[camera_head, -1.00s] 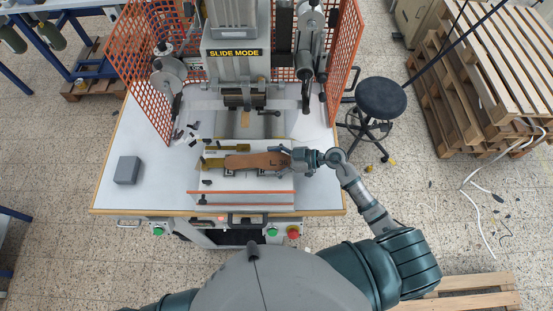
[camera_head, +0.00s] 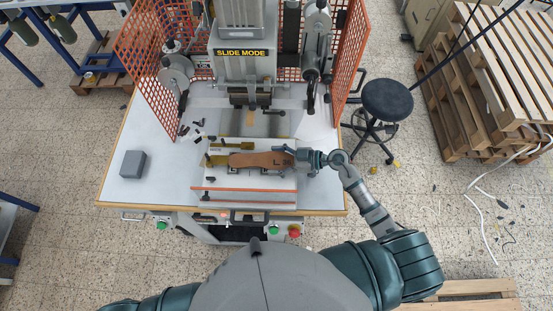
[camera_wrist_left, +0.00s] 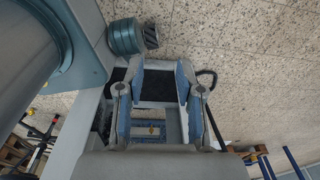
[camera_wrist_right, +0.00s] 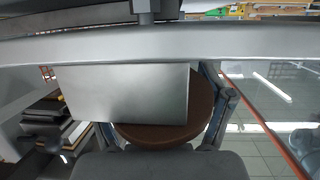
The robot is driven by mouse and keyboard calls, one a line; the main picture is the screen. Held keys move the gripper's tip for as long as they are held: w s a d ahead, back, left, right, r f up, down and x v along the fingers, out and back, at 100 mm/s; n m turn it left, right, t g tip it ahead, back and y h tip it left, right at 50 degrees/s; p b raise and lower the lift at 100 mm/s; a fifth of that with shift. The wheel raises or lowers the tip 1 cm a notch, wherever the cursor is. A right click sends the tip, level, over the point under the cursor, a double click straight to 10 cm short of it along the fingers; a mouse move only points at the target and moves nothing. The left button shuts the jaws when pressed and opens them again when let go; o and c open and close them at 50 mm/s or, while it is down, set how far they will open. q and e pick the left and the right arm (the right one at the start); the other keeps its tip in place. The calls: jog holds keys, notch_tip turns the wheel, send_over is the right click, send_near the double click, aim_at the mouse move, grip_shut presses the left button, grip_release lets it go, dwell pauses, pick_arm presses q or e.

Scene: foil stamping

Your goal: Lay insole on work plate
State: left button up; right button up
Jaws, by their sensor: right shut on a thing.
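The brown insole (camera_head: 262,160) lies lengthwise over the pale work plate (camera_head: 268,183) in the head view, with dark markings near its right end. I cannot tell whether it touches the plate or hovers just above it. My right gripper (camera_head: 294,157) is shut on the insole's right end. In the right wrist view, the rounded brown end of the insole (camera_wrist_right: 160,134) shows between the fingers, partly hidden by a grey metal plate. My left gripper (camera_wrist_left: 158,105) shows only in the left wrist view, open and empty, away from the plate.
The stamping press (camera_head: 242,70) stands behind the plate, between orange mesh guards (camera_head: 148,68). A grey box (camera_head: 133,164) sits on the left of the white table, with clear surface around it. A black stool (camera_head: 387,100) stands right of the table.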

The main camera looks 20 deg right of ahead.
jog(key=shift+d, duration=0.15)
jog(key=shift+s, duration=0.1)
jog(key=shift+a+p, duration=0.3)
jog(key=shift+p, duration=0.1)
pick_arm(q)
jog(key=shift+d+r, duration=0.55)
jog(key=shift+d, duration=0.3)
pick_arm(e)
jog(key=shift+s+a+f, duration=0.1)
jog(key=shift+s+f, duration=0.1)
jog(key=shift+f, duration=0.1)
jog(key=o, duration=1.4)
jog(key=shift+o, duration=0.2)
